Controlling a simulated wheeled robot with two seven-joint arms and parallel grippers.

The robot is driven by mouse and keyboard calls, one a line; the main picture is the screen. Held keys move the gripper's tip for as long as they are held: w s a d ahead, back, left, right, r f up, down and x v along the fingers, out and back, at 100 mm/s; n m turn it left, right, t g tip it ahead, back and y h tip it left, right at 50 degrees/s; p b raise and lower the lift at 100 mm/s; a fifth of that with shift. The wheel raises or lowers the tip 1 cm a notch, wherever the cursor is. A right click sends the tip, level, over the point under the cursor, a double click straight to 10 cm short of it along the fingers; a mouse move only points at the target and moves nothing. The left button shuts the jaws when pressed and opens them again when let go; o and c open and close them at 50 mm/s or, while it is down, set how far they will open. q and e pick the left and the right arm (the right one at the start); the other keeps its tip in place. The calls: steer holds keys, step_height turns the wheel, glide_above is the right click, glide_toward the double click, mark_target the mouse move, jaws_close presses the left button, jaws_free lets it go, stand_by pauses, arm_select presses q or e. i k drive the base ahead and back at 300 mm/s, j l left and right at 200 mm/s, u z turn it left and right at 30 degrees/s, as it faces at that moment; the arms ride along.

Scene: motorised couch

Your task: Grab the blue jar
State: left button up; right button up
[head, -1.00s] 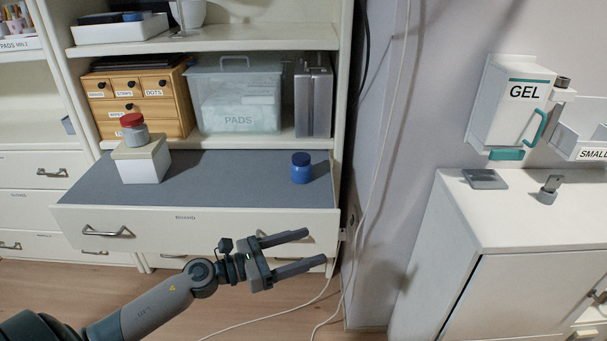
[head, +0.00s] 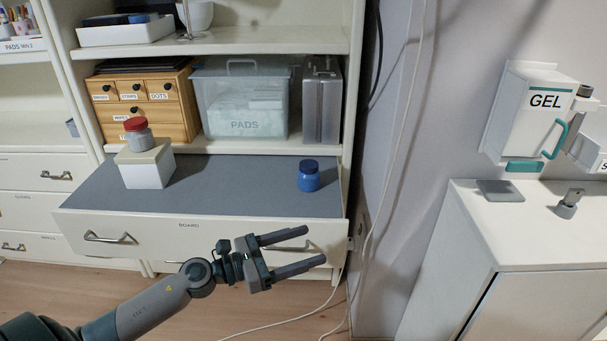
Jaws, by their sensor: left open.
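The blue jar (head: 309,177) with a darker blue lid stands upright on the grey top of the pulled-out board (head: 235,187), near its right end. My left gripper (head: 307,249) is open and empty. It is in front of the board's drawer front, lower in the picture than the jar and apart from it, with its fingers pointing right. My right gripper is not in view.
A red-lidded grey jar (head: 138,134) stands on a white box (head: 146,167) at the board's left. Behind are a wooden drawer box (head: 147,102) and a clear PADS bin (head: 240,105). A white cable hangs at the right, beside a white cabinet (head: 530,240).

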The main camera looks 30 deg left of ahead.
mark_target(307, 183)
steer(key=i+j+u, duration=0.2)
steer(key=i, duration=0.2)
steer(key=i+j+u, duration=0.2)
steer(key=i, duration=0.25)
